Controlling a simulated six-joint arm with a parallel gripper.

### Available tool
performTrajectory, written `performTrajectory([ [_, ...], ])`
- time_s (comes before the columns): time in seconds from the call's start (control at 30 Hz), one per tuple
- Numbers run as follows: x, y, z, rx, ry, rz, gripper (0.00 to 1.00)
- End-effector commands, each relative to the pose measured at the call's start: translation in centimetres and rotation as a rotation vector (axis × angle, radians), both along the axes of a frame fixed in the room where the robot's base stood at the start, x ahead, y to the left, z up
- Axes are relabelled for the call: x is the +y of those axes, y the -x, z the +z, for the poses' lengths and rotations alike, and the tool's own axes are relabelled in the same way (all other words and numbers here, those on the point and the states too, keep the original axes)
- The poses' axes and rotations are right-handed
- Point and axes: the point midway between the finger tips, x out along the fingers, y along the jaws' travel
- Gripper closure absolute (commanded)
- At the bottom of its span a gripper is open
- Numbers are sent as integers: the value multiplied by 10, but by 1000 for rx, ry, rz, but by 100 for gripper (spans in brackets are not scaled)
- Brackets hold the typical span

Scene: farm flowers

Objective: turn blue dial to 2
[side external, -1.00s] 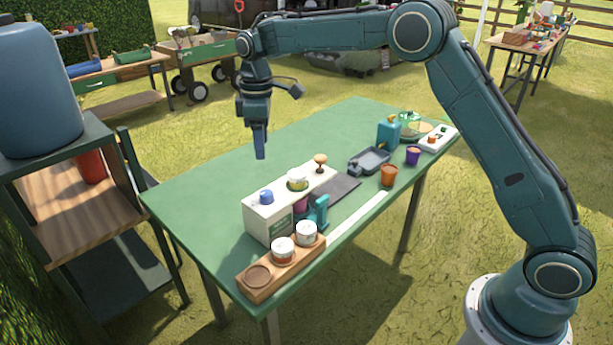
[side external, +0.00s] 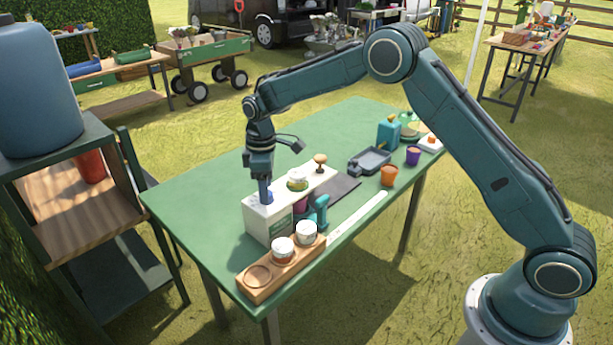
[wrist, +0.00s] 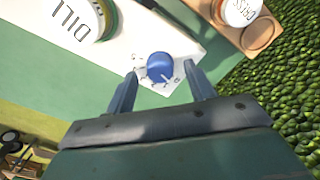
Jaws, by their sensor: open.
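The blue dial (wrist: 160,67) sits on the top of a white box (side external: 262,223), with small markings around it too blurred to read surely. My gripper (wrist: 161,85) is open, its two fingers either side of the dial in the wrist view, with a gap showing between dial and fingers. In the side external view my gripper (side external: 266,196) points down at the dial end of the box and mostly hides the dial.
On the same box stand a jar labelled DILL (wrist: 90,15) and a wooden knob (side external: 320,162). A wooden holder (side external: 262,276) with two white-lidded jars stands in front, beside a teal tool (side external: 319,209). The green table's left part (side external: 200,185) is clear.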

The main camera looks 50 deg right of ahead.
Motion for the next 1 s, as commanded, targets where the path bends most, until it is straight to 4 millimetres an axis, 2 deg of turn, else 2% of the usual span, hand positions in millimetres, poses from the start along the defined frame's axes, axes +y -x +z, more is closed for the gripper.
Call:
performTrajectory([
  [0.17,0,0,-9,0,0,0,46],
  [0.47,0,0,-10,0,0,0,46],
  [0.6,0,0,-10,0,0,0,73],
  [0.7,0,0,-10,0,0,0,90],
  [1.0,0,0,-10,0,0,-20,90],
])
